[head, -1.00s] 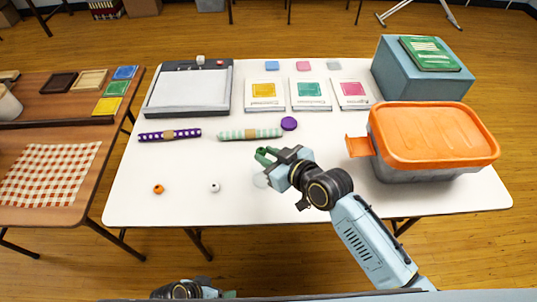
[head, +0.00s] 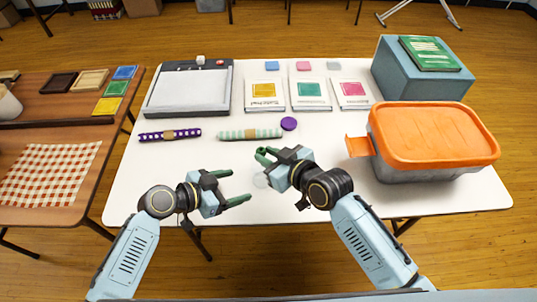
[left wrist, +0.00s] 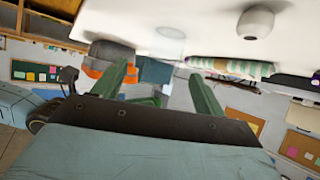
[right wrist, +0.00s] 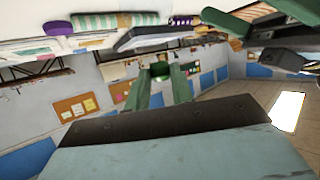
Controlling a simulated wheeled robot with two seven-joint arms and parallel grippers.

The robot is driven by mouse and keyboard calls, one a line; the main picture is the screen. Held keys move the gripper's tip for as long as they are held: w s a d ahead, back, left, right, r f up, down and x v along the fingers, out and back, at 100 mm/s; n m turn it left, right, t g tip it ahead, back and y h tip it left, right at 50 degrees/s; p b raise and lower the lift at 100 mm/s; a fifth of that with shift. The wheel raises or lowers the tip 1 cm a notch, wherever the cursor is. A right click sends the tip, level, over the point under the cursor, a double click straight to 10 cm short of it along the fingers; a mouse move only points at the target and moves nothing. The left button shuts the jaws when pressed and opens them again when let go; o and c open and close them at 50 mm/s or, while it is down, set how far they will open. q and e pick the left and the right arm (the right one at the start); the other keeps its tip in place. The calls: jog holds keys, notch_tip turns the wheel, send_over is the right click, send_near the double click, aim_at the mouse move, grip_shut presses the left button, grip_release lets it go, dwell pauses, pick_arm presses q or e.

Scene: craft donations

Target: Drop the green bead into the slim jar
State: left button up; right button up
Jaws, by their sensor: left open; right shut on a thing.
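My right gripper (head: 263,154) is shut on the green bead, held above the table's middle; the bead (right wrist: 160,70) shows between the fingertips in the right wrist view. A faint clear round shape (head: 261,181), seemingly the slim jar, stands just below that gripper in the head view, partly covered by it. It also shows as a pale ring (left wrist: 171,32) in the left wrist view. My left gripper (head: 238,186) is open and empty, left of the jar with its fingers pointing toward it. A white bead (left wrist: 255,22) shows in the left wrist view; my left gripper hides it in the head view.
A purple lid (head: 289,124) and mint striped roll (head: 250,134) lie behind the grippers, with a purple dotted roll (head: 170,135) to the left. An orange-lidded bin (head: 432,135) stands right of my right arm.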

aim_at(254, 176)
pick_arm(q)
jog(key=shift+w+a+r, duration=0.1)
jog(key=shift+w+r, duration=0.1)
jog(key=shift+w, duration=0.25)
jog(key=shift+w+f, duration=0.1)
jog(key=shift+w, duration=0.05)
jog(key=shift+x, duration=4.85)
jog(key=c, duration=0.7)
pick_arm(e)
jog(key=shift+f, duration=0.5)
jog(key=shift+f, duration=0.35)
jog(key=shift+s+f, duration=0.1)
jog(key=shift+f, duration=0.35)
